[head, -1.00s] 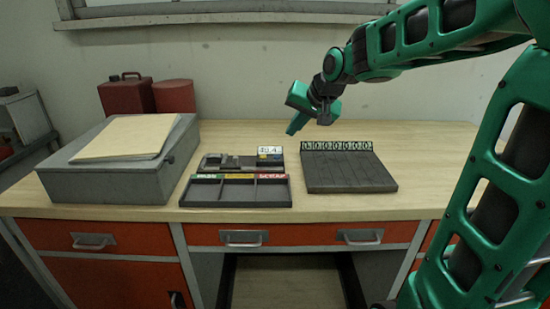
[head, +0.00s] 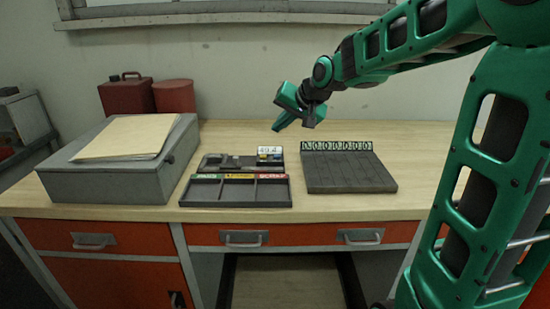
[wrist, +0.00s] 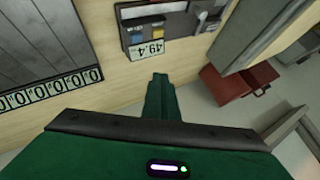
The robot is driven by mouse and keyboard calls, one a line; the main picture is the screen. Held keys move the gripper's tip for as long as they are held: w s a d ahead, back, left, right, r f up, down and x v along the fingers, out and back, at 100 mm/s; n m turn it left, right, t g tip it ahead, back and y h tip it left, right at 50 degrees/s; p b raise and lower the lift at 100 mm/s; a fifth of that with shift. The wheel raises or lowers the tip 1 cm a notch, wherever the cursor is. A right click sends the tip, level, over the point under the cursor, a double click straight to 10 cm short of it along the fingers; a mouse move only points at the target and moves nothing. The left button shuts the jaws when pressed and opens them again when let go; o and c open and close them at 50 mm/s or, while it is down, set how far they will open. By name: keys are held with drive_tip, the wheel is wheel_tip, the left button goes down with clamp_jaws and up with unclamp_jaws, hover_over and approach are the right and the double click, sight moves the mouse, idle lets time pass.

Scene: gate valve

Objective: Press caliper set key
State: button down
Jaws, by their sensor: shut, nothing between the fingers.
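The caliper gauge (head: 268,151) stands on a dark tray (head: 215,160) on the bench, with a white display reading about 49.4. Below the display sit small coloured keys, a blue one and a yellow one; which is the set key I cannot read.
A sorting tray (head: 238,195) with green, yellow and red labels lies in front of the gauge. A dark slotted board (head: 350,175) with a row of number tags is to the right. A grey box (head: 105,180) with a folder (head: 125,137) stands left. Red cans (head: 126,95) are behind.

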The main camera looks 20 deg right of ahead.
drive_tip(key=shift+f, duration=3.2)
drive_tip(key=shift+s+f, duration=0.1)
drive_tip(key=shift+f, duration=0.75)
drive_tip(key=shift+r, duration=0.2)
idle(0.4)
drive_tip(key=shift+r, duration=0.75)
wheel_tip(320, 180, up, 5)
idle(0.5)
idle(0.6)
